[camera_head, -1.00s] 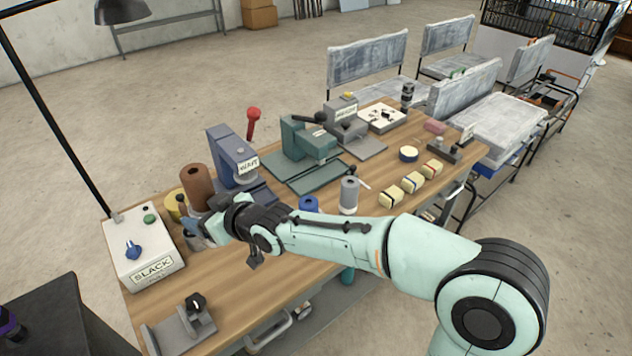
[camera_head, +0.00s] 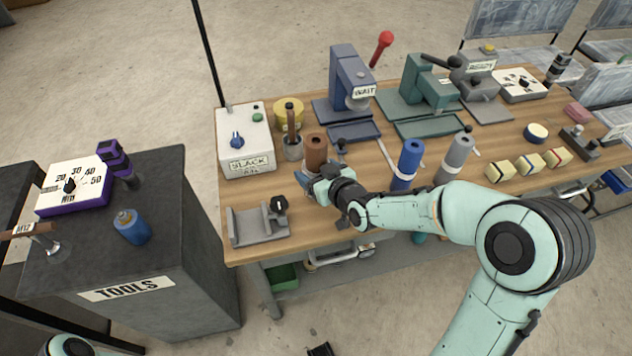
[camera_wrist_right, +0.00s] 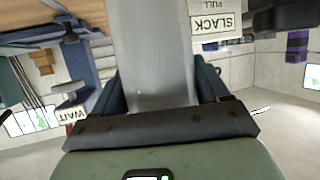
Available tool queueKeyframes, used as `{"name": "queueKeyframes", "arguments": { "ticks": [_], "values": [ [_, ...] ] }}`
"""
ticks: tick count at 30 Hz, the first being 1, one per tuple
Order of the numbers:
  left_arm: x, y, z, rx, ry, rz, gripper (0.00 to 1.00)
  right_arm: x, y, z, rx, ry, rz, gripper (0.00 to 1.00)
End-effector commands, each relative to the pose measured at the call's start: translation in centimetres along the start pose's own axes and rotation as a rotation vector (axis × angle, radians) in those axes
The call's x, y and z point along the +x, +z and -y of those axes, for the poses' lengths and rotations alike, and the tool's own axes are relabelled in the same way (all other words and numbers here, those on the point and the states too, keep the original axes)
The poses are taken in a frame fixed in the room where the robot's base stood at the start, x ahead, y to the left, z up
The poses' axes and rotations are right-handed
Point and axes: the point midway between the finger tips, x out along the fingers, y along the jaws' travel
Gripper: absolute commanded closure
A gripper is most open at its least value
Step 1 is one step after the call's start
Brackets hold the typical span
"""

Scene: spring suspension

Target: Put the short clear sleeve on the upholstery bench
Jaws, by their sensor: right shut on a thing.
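My right gripper (camera_head: 312,186) is over the front part of the wooden-topped bench (camera_head: 340,210), just in front of a brown roll (camera_head: 316,150). In the right wrist view, its two dark fingers are shut on a grey, see-through tube, the clear sleeve (camera_wrist_right: 155,60). The sleeve runs up out of the top of that view, so its full length is hidden. In the head view, the gripper hides most of the sleeve, and I cannot tell whether it touches the bench top. My left gripper is not in view.
A SLACK box (camera_head: 245,145) and a grey cradle (camera_head: 258,226) stand at the bench's left end. A blue roll (camera_head: 408,160) and grey roll (camera_head: 456,155) stand right of the gripper. Presses line the back. A dark TOOLS cabinet (camera_head: 165,200) stands left, across a gap.

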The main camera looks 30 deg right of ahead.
Motion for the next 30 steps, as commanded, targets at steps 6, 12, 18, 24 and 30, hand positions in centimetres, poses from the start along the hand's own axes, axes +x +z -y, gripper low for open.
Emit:
{"name": "queueKeyframes", "arguments": {
  "ticks": [6,12,18,24,30],
  "values": [
    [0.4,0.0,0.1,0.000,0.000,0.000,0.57,1.2,3.0,0.1,0.002,-0.001,0.003,0.54],
    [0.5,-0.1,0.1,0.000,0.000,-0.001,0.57,1.6,4.0,0.0,-0.001,0.000,-0.001,0.54],
    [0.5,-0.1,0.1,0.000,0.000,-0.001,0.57,1.6,3.9,0.1,-0.001,0.000,-0.002,0.54],
    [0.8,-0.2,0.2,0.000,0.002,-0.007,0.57,1.7,4.2,0.1,0.000,0.000,0.000,0.06],
    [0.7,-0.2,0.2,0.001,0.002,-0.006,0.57,1.7,4.2,0.1,0.000,0.000,0.000,0.00]
  ]
}}
